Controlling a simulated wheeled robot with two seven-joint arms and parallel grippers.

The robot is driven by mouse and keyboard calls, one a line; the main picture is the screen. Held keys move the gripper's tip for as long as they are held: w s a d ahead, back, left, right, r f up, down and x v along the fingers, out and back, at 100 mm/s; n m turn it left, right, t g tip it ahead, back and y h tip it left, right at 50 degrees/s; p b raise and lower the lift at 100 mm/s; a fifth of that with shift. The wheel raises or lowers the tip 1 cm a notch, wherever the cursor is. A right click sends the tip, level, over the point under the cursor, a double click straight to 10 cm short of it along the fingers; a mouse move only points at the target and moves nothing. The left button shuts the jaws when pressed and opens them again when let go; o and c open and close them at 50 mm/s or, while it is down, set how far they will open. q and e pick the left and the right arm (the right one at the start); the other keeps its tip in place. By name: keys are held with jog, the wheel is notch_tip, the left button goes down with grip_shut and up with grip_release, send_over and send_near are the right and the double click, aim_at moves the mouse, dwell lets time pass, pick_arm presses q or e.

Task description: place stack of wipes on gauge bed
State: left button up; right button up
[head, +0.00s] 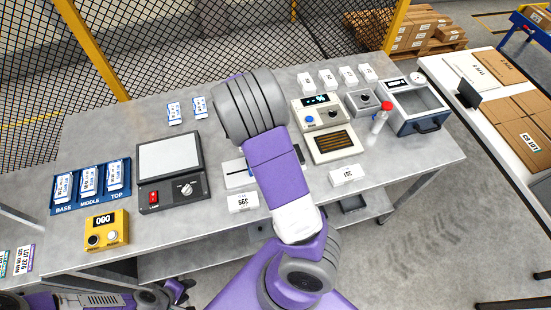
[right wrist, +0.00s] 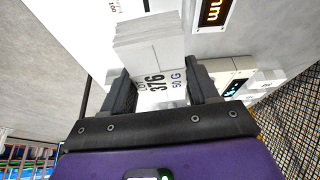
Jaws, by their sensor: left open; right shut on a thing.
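My right gripper (right wrist: 162,90) is shut on a white stack of wipes (right wrist: 150,48) with a label reading 376 and 50 G. In the right wrist view the stack is held between both dark fingers over a pale surface. A white device with an orange "mm" display (right wrist: 212,12) is close beside its far end. A flat white unit (head: 237,173), perhaps the gauge with its bed, shows partly behind my right arm in the head view. That arm also hides the right gripper and held stack there. My left gripper (head: 178,290) is open and low at the bottom left, off the bench.
White packs labelled 395 (head: 242,202) and 351 (head: 347,175) lie at the bench's front. A hotplate-like unit (head: 170,170), blue tray (head: 92,185) and yellow counter (head: 102,230) stand left. A bottle (head: 380,120) and blue-grey box (head: 418,105) stand right.

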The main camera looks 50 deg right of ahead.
jog(key=shift+s+f+m, duration=0.5)
jog(key=shift+s+m, duration=0.1)
jog(key=shift+s, duration=0.1)
notch_tip(320, 180, down, 4)
jog(key=shift+d+f+b, duration=0.1)
jog(key=shift+f+b, duration=0.15)
jog(key=shift+b, duration=0.05)
jog(key=shift+w+f, duration=0.1)
jog(key=shift+f, duration=2.05)
jog(key=shift+f+b, duration=0.15)
jog(key=shift+b, duration=0.15)
jog(key=o, duration=1.2)
